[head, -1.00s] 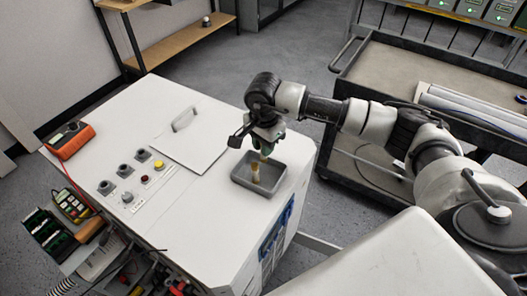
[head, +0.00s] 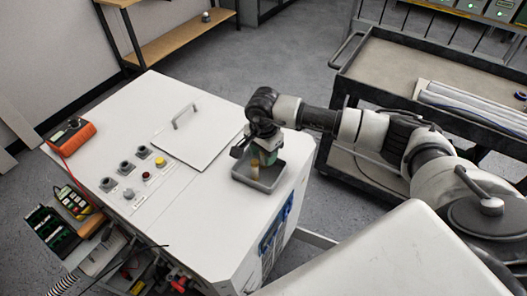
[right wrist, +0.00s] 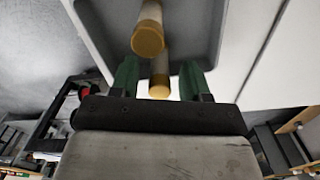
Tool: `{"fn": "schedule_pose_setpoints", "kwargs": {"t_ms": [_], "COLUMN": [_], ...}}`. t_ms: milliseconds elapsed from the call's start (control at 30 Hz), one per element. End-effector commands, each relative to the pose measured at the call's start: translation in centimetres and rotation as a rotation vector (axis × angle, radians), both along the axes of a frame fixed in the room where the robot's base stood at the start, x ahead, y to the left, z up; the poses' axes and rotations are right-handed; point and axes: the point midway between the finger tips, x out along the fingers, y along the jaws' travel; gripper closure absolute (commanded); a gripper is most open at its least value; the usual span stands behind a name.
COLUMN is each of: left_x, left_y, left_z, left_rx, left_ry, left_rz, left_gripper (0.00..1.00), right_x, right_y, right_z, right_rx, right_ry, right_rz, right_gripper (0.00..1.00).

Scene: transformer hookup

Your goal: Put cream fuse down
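A grey tray (head: 262,186) sits on the right end of the white cabinet top. A cream fuse with a gold cap (head: 255,169) stands in it, left of my right gripper (head: 267,159), which is low over the tray. In the right wrist view two cream fuses with gold caps show over the tray: a larger-looking one (right wrist: 149,38) and a smaller-looking one (right wrist: 160,84). The smaller-looking one lies between the green fingers of my right gripper (right wrist: 160,82), with gaps on both sides. The fingers are apart. My left gripper is not in view.
The white cabinet (head: 165,120) carries a loose handled panel (head: 200,138), several knobs and an orange meter (head: 70,137). A dark cart (head: 400,75) stands behind my right arm.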

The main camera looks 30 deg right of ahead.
Motion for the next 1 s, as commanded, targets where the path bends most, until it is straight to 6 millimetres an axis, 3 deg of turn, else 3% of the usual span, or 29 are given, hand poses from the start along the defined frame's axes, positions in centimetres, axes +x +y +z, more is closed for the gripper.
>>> {"fn": "schedule_pose_setpoints", "kwargs": {"t_ms": [333,800,1000], "left_x": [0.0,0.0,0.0], "left_y": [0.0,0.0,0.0], "left_z": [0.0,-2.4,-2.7], "left_rx": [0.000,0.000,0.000], "left_ry": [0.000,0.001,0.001], "left_rz": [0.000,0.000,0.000], "left_gripper": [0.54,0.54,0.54], "right_x": [0.1,0.1,0.1], "right_y": [0.0,0.0,0.0], "right_z": [1.0,10.3,12.1], "right_rx": [0.000,0.001,-0.001], "right_ry": [-0.004,-0.005,-0.001], "right_rz": [0.000,0.000,0.000], "right_gripper": [0.54,0.54,0.54]}}
